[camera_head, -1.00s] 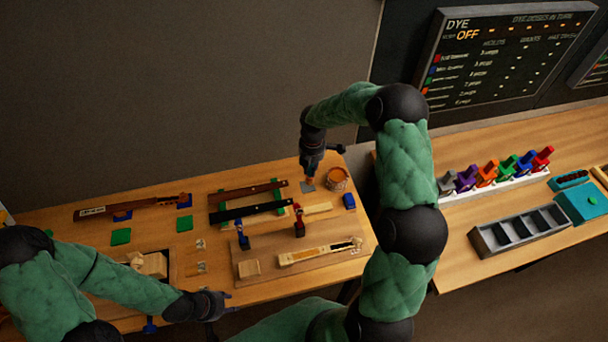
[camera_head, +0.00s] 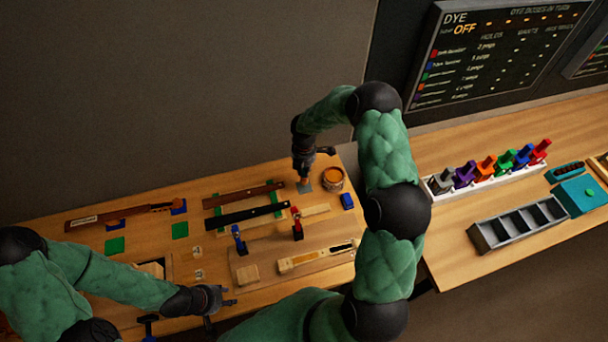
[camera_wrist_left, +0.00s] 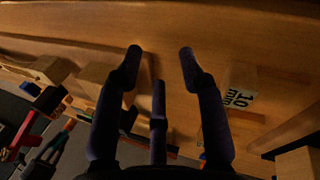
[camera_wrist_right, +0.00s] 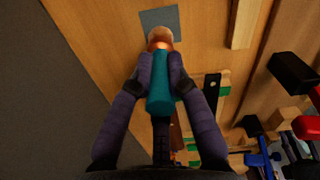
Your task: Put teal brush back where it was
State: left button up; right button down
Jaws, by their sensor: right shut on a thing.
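The teal brush (camera_wrist_right: 160,88) is in my right gripper (camera_wrist_right: 160,62), which is shut on its handle; the orange-lit bristle end (camera_wrist_right: 159,38) points at a grey-blue square (camera_wrist_right: 160,18) on the bench. In the head view my right gripper (camera_head: 304,175) holds the brush nearly upright, tip down over the square (camera_head: 304,188). I cannot tell whether the tip touches it. A pot with orange contents (camera_head: 333,177) stands just right of the square. My left gripper (camera_head: 226,296) is open and empty at the bench's front edge; its spread fingers show in the left wrist view (camera_wrist_left: 160,58).
A dark fingerboard (camera_head: 248,214), a violin neck (camera_head: 318,256), a blue block (camera_head: 347,201) and small clamps lie nearby. A rack of coloured handles (camera_head: 488,172) and a grey divided tray (camera_head: 518,228) stand on the right bench. A wall stands behind.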

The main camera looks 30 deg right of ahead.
notch_tip(320, 180, down, 2)
jog(key=shift+s+f, duration=0.1)
jog(key=shift+f, duration=0.5)
pick_arm(q)
jog(key=shift+f, duration=0.1)
pick_arm(e)
jog(key=shift+f, duration=0.1)
jog(key=c, duration=1.2)
grip_release()
pick_arm(q)
notch_tip(320, 180, up, 7)
jog(key=p, duration=0.7)
jog(key=shift+r, duration=0.2)
pick_arm(e)
notch_tip(320, 180, up, 12)
jog(key=shift+r, duration=0.15)
